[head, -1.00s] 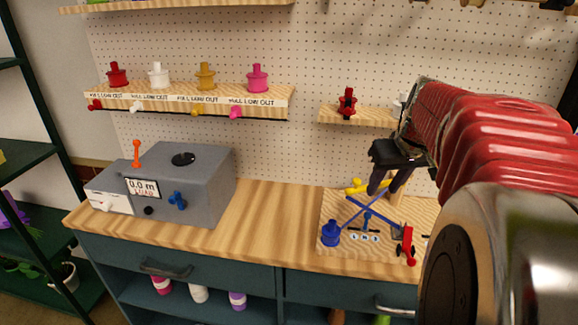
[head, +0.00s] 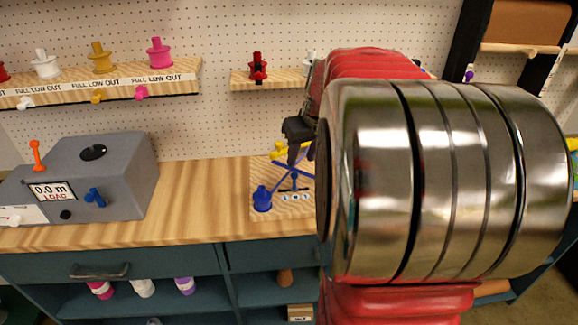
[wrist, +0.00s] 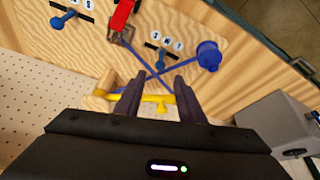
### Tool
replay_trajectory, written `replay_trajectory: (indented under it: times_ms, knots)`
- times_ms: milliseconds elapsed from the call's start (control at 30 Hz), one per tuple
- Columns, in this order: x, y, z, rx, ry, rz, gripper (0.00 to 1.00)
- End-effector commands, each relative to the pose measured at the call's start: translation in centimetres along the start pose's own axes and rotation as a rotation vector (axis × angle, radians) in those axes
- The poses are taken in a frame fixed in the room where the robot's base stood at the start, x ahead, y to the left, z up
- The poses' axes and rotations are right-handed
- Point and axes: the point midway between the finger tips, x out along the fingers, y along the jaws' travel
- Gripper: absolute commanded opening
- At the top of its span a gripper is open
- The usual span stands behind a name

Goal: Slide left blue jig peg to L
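The jig board (head: 260,180) stands on the bench, partly hidden by my arm in the head view. Its left blue jig peg (head: 294,178) sits over a small lettered strip (head: 296,197); it also shows in the wrist view (wrist: 160,60), near the strip's middle. A second blue peg (wrist: 66,21) with its own strip shows at the wrist view's upper left. My gripper (head: 301,160) hangs over the board, fingers down. In the wrist view my gripper (wrist: 158,80) is open and empty, its fingertips close to the left peg but apart from it in the picture; the height gap is unclear.
Crossed blue bars (wrist: 150,72) and a yellow bar (wrist: 155,101) lie by my fingers. A blue spool-shaped piece (wrist: 208,56) and a red piece (wrist: 122,18) stand on the board. A grey machine (head: 95,175) is at left; bare bench lies between.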

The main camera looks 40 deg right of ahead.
Motion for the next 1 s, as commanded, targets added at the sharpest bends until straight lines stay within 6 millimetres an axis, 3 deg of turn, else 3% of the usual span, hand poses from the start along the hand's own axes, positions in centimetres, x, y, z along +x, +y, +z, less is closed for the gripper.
replay_trajectory:
  times_ms: [300, 500, 867, 1000]
  knots:
    - [5.1, -0.1, 0.1, 0.0, -0.004, -0.003, 0.36]
    - [7.2, 0.0, 0.0, 0.0, -0.001, -0.001, 0.36]
    - [7.8, 0.0, 0.0, 0.0, 0.0, -0.001, 0.36]
    - [7.8, 0.0, 0.0, 0.0, 0.0, 0.0, 0.28]
